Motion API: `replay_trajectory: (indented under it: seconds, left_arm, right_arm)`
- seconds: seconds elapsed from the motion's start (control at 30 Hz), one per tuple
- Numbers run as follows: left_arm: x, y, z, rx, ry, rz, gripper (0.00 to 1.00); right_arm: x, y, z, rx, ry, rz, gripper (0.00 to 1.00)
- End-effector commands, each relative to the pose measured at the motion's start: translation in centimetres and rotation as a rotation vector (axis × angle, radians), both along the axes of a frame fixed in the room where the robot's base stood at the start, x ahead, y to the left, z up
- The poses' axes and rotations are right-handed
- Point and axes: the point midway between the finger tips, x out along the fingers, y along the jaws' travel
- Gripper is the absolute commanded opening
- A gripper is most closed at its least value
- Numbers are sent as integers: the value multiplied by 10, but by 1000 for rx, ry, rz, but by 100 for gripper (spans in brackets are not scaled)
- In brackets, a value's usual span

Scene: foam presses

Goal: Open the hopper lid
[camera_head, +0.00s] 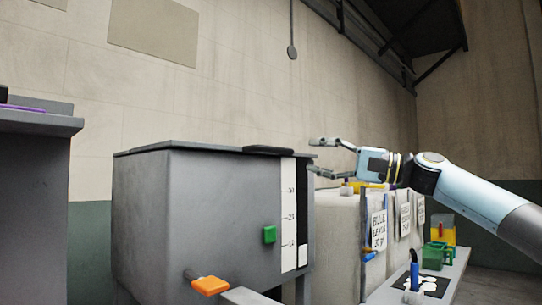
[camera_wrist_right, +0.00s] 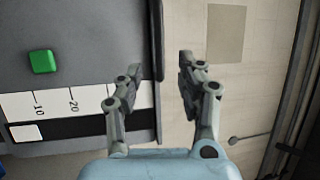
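The hopper (camera_head: 190,220) is a grey metal box left of centre in the head view. Its dark flat lid (camera_head: 190,147) lies shut on top, with a black strip like a handle (camera_head: 268,149) at the right front edge. My right gripper (camera_head: 315,155) is open and empty at lid height, just right of that edge. In the right wrist view the dark lid edge (camera_wrist_right: 158,70) shows between the spread fingers (camera_wrist_right: 160,70); I cannot tell whether either finger touches it. My left gripper is not in view.
The hopper front carries a white scale (camera_head: 288,215), a green block (camera_head: 269,234) and an orange handle (camera_head: 210,286). Pale labelled bins (camera_head: 340,240) stand to the right, beside a bench (camera_head: 455,270) with small items. A grey cabinet (camera_head: 35,200) stands at left. Space above the lid is clear.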

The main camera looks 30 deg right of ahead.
Motion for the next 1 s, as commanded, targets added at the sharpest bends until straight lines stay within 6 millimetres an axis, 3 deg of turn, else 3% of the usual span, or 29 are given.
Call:
replay_trajectory:
  seconds: [0.3,0.5,0.9,1.0]
  left_arm:
    - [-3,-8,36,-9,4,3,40]
    - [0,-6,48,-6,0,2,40]
    - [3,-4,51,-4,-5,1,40]
    - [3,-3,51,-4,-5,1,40]
  right_arm:
    - [42,41,16,4,-3,5,38]
    - [64,60,18,0,0,4,38]
    - [72,68,17,-5,1,3,38]
    - [72,68,17,-5,1,3,28]
